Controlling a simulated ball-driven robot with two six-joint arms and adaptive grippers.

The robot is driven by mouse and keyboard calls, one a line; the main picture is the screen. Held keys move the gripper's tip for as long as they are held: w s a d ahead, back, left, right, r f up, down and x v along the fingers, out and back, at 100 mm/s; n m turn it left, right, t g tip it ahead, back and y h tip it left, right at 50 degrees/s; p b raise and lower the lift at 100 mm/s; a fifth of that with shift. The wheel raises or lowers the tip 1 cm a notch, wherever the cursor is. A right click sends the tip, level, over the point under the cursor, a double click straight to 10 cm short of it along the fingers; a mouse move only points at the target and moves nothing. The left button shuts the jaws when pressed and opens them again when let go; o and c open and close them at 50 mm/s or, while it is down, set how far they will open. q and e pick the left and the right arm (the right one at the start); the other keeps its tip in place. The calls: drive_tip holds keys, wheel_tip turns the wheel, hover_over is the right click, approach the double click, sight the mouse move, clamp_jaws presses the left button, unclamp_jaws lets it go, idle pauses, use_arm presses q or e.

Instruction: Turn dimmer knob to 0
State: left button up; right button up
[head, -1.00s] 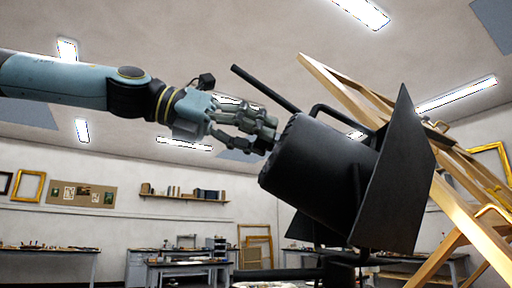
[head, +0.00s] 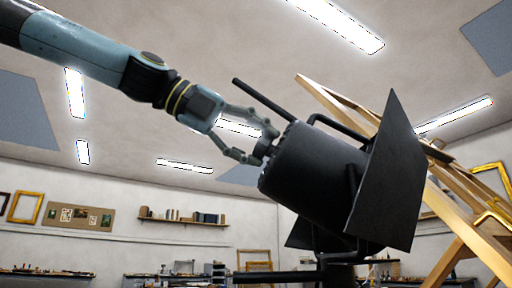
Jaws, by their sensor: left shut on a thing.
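A black stage lamp (head: 312,172) with flared barn-door flaps (head: 388,170) hangs tilted on its stand at the centre right. The small dark dimmer knob (head: 262,150) sticks out of the lamp's back end, partly hidden by fingers. My left gripper (head: 261,146) comes from the upper left and is shut on the knob, one finger above it and one below. I cannot read any scale or mark on the knob. My right gripper is not in view.
A black bar (head: 264,99) juts up from the lamp, close to my left fingers. A wooden ladder-like frame (head: 455,190) stands behind it at right. Workbenches (head: 45,273) and a wall shelf (head: 182,221) are far back.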

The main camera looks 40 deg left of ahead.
use_arm(q)
drive_tip(key=shift+n+g+y+b, duration=0.3)
drive_tip(key=shift+n, duration=1.3)
drive_tip(key=o, duration=1.1)
drive_tip(key=shift+o, duration=0.2)
drive_tip(key=v, duration=1.2)
